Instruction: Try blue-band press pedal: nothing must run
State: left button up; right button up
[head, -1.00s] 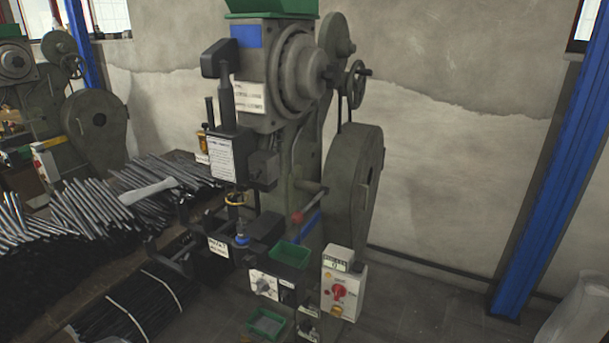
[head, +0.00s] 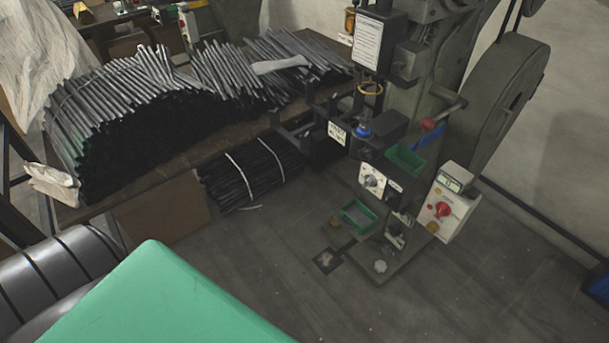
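The press (head: 405,95) stands at the right of the head view; its upper head is cut off by the top edge. A blue collar (head: 362,131) sits at its work point, below a yellow ring (head: 370,88). A small dark plate (head: 327,261), perhaps the foot pedal, lies on the floor in front of the press base. A white control box (head: 447,207) with a red knob (head: 442,210) and a small display (head: 452,183) is at the press's right side. Its reading is too small to tell. Neither gripper is in view.
A bench (head: 165,175) at the left carries heaps of metal rods (head: 130,100). Green trays (head: 404,160) (head: 359,215) are on the press. The large wheel guard (head: 505,95) is at right. The floor in front (head: 290,290) is mostly clear.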

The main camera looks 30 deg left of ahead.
aim_at(327, 260)
jog(key=u, duration=0.7)
